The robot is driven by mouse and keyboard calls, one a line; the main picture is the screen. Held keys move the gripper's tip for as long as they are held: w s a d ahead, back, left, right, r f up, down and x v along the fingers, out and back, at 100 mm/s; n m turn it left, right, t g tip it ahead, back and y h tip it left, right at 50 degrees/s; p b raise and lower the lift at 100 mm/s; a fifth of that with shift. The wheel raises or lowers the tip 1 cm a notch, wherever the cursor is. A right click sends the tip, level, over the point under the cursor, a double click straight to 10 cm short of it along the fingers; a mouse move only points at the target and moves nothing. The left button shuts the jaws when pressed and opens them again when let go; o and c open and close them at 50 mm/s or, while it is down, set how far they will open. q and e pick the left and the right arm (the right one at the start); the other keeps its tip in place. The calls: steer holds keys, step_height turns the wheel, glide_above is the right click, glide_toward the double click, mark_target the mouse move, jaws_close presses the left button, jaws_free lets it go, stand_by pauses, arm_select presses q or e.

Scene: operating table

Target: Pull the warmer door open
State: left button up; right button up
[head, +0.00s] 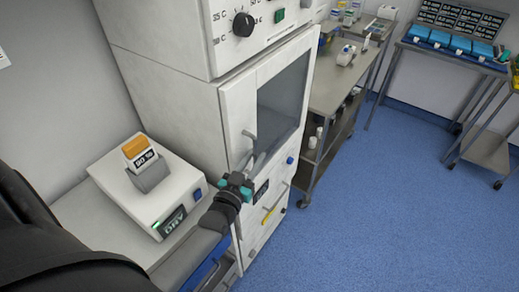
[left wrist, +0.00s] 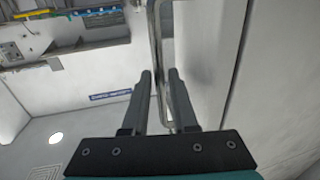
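The warmer is a tall white cabinet. Its door (head: 239,112) has a dark glass window (head: 283,92) and looks closed. A thin metal bar handle (head: 249,146) stands on the door's left side. My left gripper (head: 258,163) is at the lower part of this handle, its teal and black wrist just in front of the door. In the left wrist view, the two grey fingers (left wrist: 160,75) are apart, with the handle bar (left wrist: 157,45) running between them. I see gaps beside the bar, so the fingers do not look clamped. My right gripper is not in view.
A white device with a lit DRY display (head: 174,220) stands on a counter left of the warmer. A steel cart (head: 336,88) stands to the warmer's right. The blue floor (head: 390,210) in front is clear.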

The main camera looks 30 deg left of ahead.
arm_select(q)
steer(key=shift+w+a, duration=0.2)
steer(key=shift+w, duration=1.7)
jaws_close()
